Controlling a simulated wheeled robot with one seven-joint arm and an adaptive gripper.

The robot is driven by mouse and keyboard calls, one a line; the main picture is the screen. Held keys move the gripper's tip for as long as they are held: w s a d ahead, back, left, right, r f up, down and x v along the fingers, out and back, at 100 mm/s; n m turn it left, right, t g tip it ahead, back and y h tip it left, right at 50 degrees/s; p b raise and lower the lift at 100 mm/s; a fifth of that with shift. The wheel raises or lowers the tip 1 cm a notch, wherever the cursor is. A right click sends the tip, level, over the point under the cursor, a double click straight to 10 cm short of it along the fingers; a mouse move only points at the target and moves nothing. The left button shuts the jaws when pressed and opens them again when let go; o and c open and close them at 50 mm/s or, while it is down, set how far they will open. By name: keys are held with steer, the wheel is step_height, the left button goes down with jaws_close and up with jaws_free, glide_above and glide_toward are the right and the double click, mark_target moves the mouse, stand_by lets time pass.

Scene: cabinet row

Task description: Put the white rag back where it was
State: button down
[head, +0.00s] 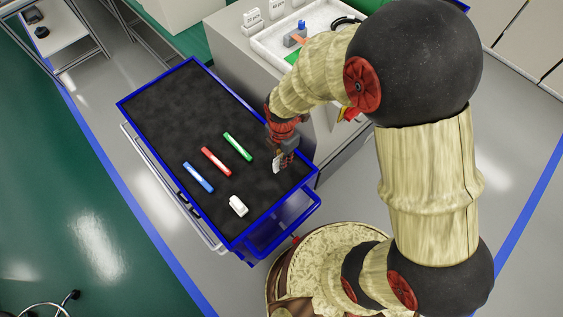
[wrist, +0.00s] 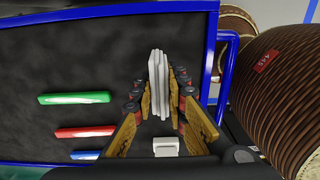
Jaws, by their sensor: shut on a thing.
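My gripper (head: 284,150) is over the right end of the blue-rimmed cart top (head: 165,105). Its jaws (wrist: 157,92) are shut on a flat, folded white thing, the white rag (wrist: 158,80), held upright between the fingers. In the head view the rag (head: 277,163) shows as a small white patch below the fingers. I cannot tell whether it touches the cart top. A second small white block (head: 238,206) lies on the cart near its front edge and also shows in the wrist view (wrist: 166,146).
Green (head: 237,146), red (head: 216,161) and blue (head: 198,177) markers lie in a row on the cart. The far left of the cart top is bare. A counter behind holds a white tray (head: 268,50) with several items.

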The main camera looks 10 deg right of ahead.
steer(key=shift+w+f, duration=0.2)
steer(key=shift+f, duration=0.1)
steer(key=shift+f+b, duration=0.5)
steer(key=shift+f, duration=0.95)
steer(key=shift+f, duration=0.15)
steer(key=c, duration=1.8)
jaws_free()
steer(key=shift+o, duration=0.2)
step_height(320, 180, up, 12)
steer(key=p, duration=0.2)
steer(key=shift+w+r+p, duration=0.1)
steer(key=shift+r+p, duration=0.15)
steer(key=shift+p, duration=0.05)
